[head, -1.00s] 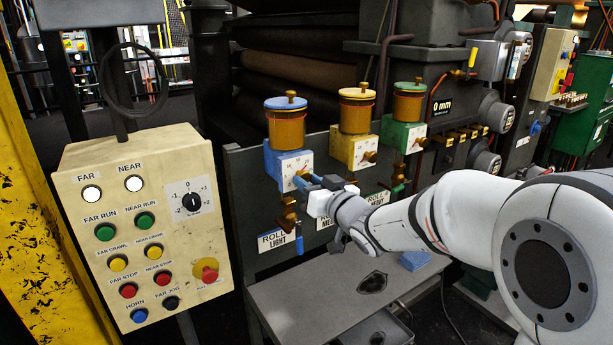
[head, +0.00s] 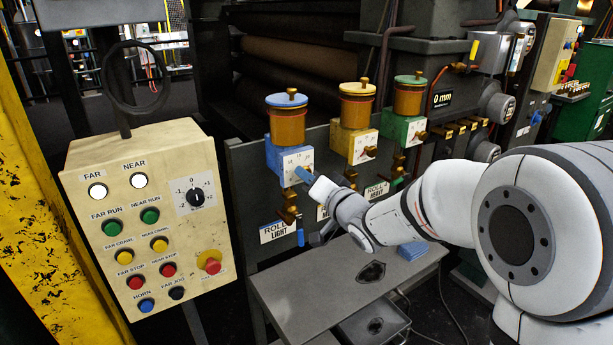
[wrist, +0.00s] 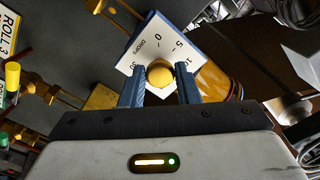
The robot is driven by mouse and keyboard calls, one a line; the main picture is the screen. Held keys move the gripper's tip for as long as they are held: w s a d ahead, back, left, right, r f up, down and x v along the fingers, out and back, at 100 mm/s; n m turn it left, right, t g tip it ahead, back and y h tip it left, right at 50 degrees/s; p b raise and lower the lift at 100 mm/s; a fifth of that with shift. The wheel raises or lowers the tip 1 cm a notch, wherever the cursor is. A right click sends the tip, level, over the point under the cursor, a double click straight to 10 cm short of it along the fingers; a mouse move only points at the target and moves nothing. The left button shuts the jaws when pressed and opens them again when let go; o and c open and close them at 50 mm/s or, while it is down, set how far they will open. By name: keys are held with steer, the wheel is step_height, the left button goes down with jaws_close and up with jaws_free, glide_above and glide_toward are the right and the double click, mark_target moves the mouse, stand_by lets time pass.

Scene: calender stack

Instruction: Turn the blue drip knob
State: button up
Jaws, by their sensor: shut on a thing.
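The blue drip unit (head: 282,157) is a blue block with a white dial face under an amber cup with a blue lid (head: 286,99), on the left of three. In the wrist view its white dial (wrist: 146,52) appears tilted, with "0", "5" and "DROPS" readable. The round brass knob (wrist: 160,74) stands out from this dial. My gripper (wrist: 160,82) has its blue fingers on both sides of the knob, shut on it. In the head view my gripper (head: 303,174) reaches the dial from the right and hides the knob.
The yellow drip unit (head: 352,144) and green drip unit (head: 402,130) stand to the right, close above my arm. Brass valves hang below. A cream control panel (head: 150,220) with buttons stands at left. A grey shelf (head: 300,290) lies below the arm.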

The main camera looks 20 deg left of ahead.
steer(key=shift+d+f, duration=0.1)
steer(key=shift+f, duration=0.15)
steer(key=o, duration=0.9)
steer(key=shift+r, duration=0.1)
steer(key=shift+o, duration=0.2)
steer(key=shift+r, duration=0.1)
steer(key=v, duration=0.7)
steer(key=shift+s+d, duration=0.25)
steer(key=shift+s, duration=0.05)
